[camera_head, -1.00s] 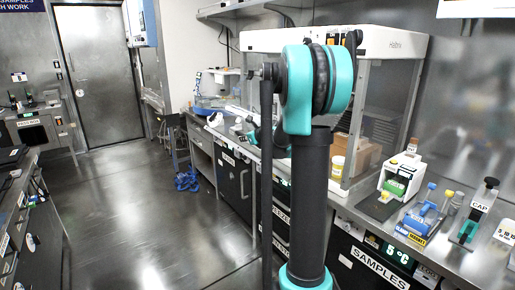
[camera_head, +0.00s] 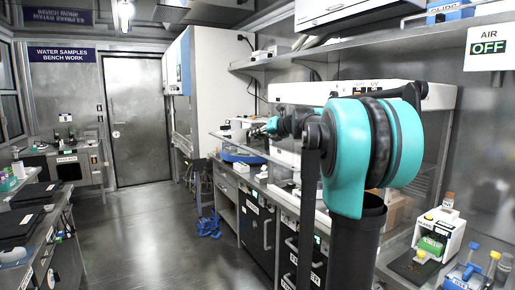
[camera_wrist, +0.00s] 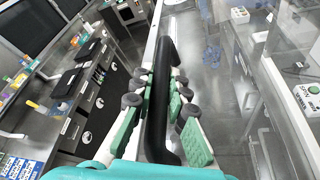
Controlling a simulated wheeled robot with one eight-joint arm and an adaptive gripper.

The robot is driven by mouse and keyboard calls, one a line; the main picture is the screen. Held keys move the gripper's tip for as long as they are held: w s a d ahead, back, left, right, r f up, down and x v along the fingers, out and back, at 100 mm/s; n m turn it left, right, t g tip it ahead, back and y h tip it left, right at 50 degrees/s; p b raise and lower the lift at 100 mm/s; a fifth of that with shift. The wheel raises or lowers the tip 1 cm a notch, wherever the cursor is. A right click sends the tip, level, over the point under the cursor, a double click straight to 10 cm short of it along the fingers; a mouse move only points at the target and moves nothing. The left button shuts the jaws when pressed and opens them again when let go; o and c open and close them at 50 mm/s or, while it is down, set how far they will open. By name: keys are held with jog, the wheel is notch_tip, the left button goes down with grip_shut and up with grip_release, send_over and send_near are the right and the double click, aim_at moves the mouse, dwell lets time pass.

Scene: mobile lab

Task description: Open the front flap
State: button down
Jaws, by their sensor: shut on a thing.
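The front flap is a clear panel on the white hood (camera_head: 300,92). In the head view its edge (camera_head: 240,149) appears to stand out from the hood front, tilted; my arm hides much of it. In the wrist view the clear panel (camera_wrist: 285,125) is on the right, with a long black handle (camera_wrist: 168,60) running up the middle. My gripper (camera_wrist: 161,105) is shut on this handle, with green finger pads on both sides of it. In the head view my gripper (camera_head: 268,127) is small and partly hidden behind my arm.
A bench with a white and green device (camera_head: 440,232) and blue racks (camera_head: 462,277) is at the right. A shelf (camera_head: 330,55) runs above the hood. The left bench (camera_head: 45,225) carries dark flat items.

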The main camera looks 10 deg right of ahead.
jog(key=shift+r, duration=0.65)
jog(key=shift+d, duration=0.1)
jog(key=c, duration=1.5)
grip_release()
jog(key=shift+w, duration=0.1)
jog(key=v, duration=1.1)
jog(key=shift+s+d, duration=0.2)
jog(key=shift+s, duration=0.15)
jog(key=shift+r, duration=0.1)
jog(key=shift+s+d, duration=0.1)
